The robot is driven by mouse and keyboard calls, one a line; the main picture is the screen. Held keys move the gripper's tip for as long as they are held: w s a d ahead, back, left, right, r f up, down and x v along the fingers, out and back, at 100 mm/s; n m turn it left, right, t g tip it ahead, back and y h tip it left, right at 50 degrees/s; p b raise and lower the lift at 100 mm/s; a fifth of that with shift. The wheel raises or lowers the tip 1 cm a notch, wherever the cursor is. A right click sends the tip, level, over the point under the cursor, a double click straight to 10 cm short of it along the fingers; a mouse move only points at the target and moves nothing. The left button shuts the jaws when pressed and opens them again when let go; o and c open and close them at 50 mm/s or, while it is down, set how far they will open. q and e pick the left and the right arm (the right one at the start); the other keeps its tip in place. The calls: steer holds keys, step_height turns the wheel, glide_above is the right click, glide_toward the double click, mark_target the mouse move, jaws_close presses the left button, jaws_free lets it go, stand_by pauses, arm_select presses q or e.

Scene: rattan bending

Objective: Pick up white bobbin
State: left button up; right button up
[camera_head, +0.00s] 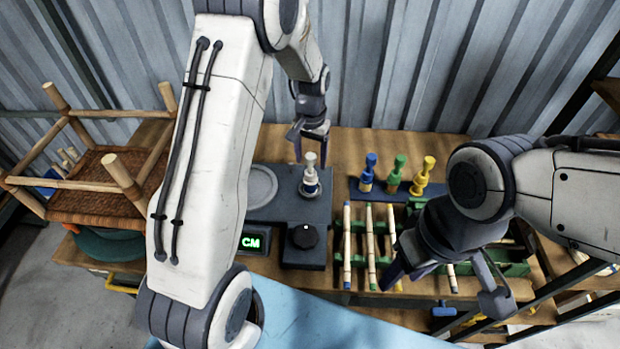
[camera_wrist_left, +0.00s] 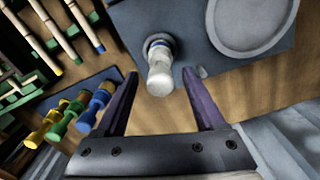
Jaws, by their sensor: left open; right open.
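The white bobbin (camera_head: 310,172) stands upright on a round seat at the right side of the dark device (camera_head: 276,208). It also shows in the left wrist view (camera_wrist_left: 160,76), between and just beyond my fingertips. My left gripper (camera_head: 309,133) is open above and behind the bobbin and does not hold it; its fingers show in the left wrist view (camera_wrist_left: 160,74). My right gripper (camera_head: 446,285) is open and empty at the front right, over the green rack.
Blue (camera_head: 368,172), green (camera_head: 396,174) and yellow (camera_head: 424,176) bobbins stand on a blue holder right of the device. Several rattan sticks (camera_head: 370,240) lie across the green rack (camera_head: 510,262). A wooden stool (camera_head: 95,185) lies at the left. A corrugated wall (camera_head: 410,60) stands behind.

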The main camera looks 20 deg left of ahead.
mark_target(310, 174)
arm_select(q)
steer(key=shift+f, duration=1.35)
jaws_close()
stand_by(0.3)
